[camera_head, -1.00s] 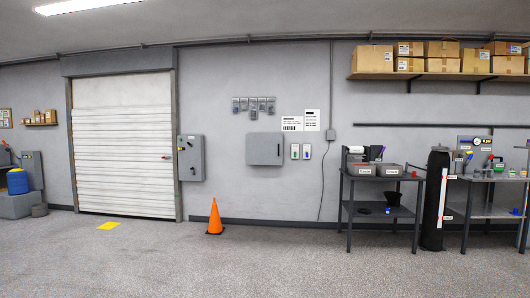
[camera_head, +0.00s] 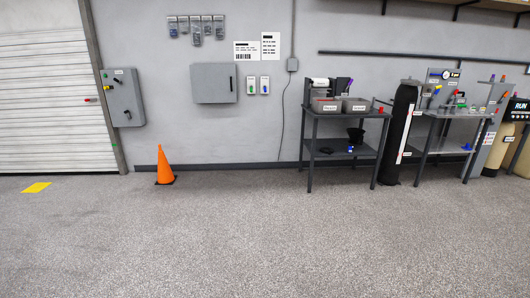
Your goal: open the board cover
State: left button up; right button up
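A flat grey board cover (camera_head: 214,83) is on the back wall, left of the middle in the head view. It looks closed, with a small dark handle or latch near its right edge. What is behind it is hidden. A second grey box (camera_head: 123,98) with knobs and a switch is on the wall beside the roller door. I cannot tell from a label which one is the board. Neither of my grippers shows in the head view.
An orange cone (camera_head: 165,168) stands on the floor below and left of the cover. A grey bench (camera_head: 340,152) and a black cylinder (camera_head: 401,135) stand to the right. A yellow floor mark (camera_head: 37,187) lies near the roller door (camera_head: 45,95). The floor in front is clear.

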aim_at(211, 84)
jog(key=i, duration=3.55)
